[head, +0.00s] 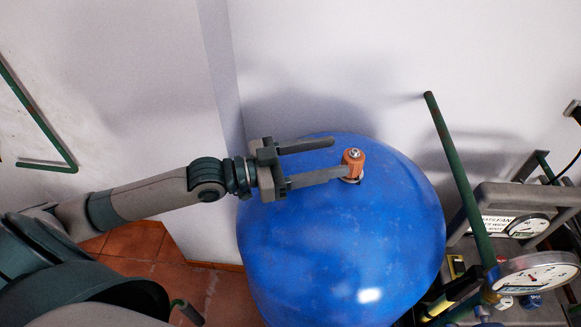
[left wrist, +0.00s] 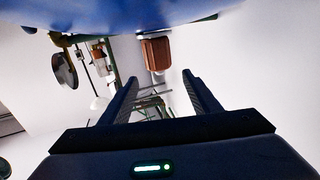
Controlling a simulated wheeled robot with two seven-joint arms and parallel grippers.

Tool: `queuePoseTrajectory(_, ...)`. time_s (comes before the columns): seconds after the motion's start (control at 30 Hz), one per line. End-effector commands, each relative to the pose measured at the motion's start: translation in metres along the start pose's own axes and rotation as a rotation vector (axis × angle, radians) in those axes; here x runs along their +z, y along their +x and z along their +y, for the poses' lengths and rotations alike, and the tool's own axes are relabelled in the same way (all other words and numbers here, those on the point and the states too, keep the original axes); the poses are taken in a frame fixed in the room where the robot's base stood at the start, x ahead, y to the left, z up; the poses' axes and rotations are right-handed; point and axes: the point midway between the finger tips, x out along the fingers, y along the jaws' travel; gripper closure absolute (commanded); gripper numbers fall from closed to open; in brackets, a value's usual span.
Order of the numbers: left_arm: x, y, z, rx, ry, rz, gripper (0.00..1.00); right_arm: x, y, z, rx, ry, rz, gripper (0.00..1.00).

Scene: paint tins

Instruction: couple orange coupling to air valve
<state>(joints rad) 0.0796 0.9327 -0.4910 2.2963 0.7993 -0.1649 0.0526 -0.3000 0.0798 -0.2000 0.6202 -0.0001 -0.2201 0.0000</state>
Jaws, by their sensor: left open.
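The orange coupling (head: 353,163) sits upright at the top of the large blue tank (head: 340,240). A small metal tip (head: 355,152) shows at its top and a pale ring shows at its base. The rest of the air valve is hidden, and I cannot tell how the coupling is seated. My left gripper (head: 340,157) is open and empty, its fingertips just left of the coupling. My right gripper is not in view.
A green pipe (head: 460,180) rises right of the tank. Round gauges (head: 535,277) and grey framework (head: 530,195) stand at the right. A pale wall is close behind the tank. Free air lies above the tank and left of it.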

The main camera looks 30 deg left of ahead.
Motion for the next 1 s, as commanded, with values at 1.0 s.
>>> queuePoseTrajectory(1.0, -0.002, -0.073, 0.000, 0.001, 0.002, 0.002, 0.43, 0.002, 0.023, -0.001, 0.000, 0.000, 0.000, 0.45)
